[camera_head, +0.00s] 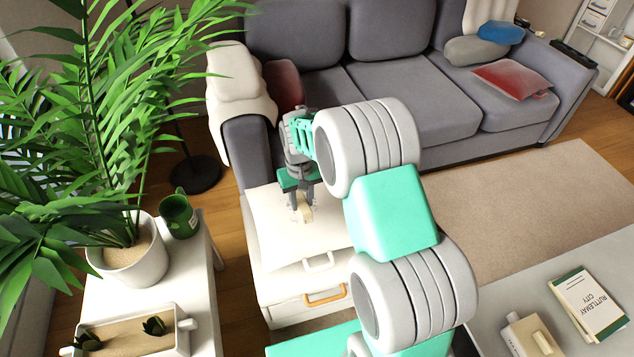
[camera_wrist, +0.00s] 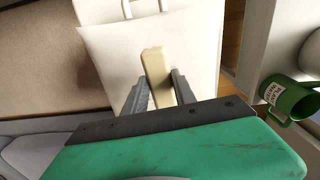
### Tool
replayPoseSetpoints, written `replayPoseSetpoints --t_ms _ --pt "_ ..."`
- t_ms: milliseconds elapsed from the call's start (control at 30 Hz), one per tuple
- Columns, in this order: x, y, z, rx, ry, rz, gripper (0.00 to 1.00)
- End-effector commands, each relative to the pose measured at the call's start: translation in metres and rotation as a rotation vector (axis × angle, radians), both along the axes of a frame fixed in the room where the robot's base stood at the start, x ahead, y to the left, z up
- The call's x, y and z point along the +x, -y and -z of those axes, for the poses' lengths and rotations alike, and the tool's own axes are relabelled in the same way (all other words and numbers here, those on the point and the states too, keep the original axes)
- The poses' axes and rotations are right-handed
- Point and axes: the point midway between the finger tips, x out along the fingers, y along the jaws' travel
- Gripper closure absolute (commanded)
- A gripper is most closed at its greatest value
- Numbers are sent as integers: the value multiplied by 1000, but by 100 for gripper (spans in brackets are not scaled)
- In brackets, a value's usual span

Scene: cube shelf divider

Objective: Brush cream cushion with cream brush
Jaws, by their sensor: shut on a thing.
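The cream cushion (camera_head: 275,232) lies flat on top of a white drawer cabinet, and it fills much of the upper middle of the wrist view (camera_wrist: 115,52). My gripper (camera_head: 303,213) points down over the cushion's upper right part. In the wrist view my gripper (camera_wrist: 160,90) is shut on the cream brush (camera_wrist: 154,62), with a finger on each side. The brush also shows as a small cream piece under the fingers in the head view (camera_head: 306,215). Its lower side is hidden, so I cannot tell whether it touches the cushion.
A potted plant (camera_head: 139,262) and green mug (camera_head: 179,215) stand on a white table at left. A grey sofa (camera_head: 411,104) is behind.

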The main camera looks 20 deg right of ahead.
Motion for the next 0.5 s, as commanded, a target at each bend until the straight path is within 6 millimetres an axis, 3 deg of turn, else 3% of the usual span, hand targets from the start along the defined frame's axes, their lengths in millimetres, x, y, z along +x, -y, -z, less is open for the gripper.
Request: replayPoseSetpoints --t_ms 300,500 --pt "0 0 -31 0 1 0 100" --pt "0 0 -34 0 0 0 100"
